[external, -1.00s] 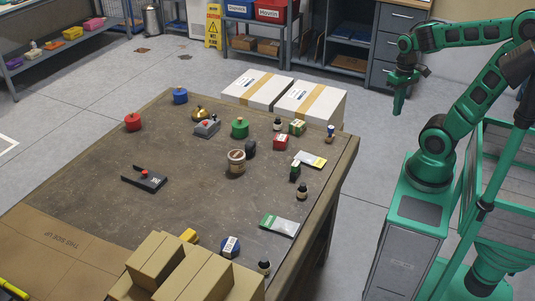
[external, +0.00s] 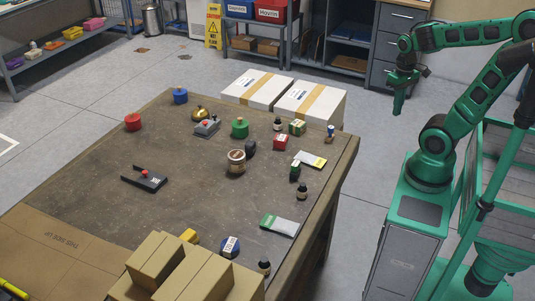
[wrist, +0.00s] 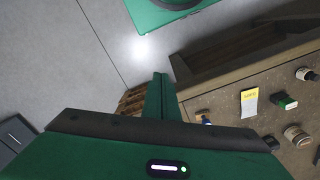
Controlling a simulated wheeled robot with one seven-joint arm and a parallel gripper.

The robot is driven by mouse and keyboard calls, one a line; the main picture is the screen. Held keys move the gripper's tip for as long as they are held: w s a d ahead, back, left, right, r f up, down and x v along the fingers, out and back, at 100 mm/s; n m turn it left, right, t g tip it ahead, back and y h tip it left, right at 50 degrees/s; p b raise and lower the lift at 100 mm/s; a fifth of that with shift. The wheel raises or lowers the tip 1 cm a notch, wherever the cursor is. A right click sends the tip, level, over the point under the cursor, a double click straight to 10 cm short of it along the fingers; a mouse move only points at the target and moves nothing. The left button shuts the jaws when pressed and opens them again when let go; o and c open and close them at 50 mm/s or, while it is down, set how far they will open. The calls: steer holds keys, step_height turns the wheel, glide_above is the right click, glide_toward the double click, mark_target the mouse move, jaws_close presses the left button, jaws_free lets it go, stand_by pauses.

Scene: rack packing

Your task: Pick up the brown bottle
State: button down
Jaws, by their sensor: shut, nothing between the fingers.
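Several small dark bottles stand upright on the brown table (external: 90,185). One dark bottle (external: 302,192) is near the right edge, another (external: 277,124) near the back, and a third (external: 263,267) at the front beside the cardboard boxes. They look dark brown to black, and I cannot tell their exact colour. A dark bottle also shows at the right edge of the wrist view (wrist: 308,75). A brown jar (external: 236,168) with a pale label stands mid-table. My gripper (external: 398,110) is shut and empty, hanging above the floor to the right of the table, apart from every bottle.
A green-and-white packet (external: 279,225), a yellow-and-white packet (external: 310,159), a red box (external: 280,142) and a green box (external: 295,171) lie around the bottles. White cartons (external: 310,102) stand behind the table. The table's left middle is mostly clear.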

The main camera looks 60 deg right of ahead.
steer(key=c, duration=2.4)
jaws_free()
steer(key=shift+c, duration=0.2)
steer(key=o, duration=1.1)
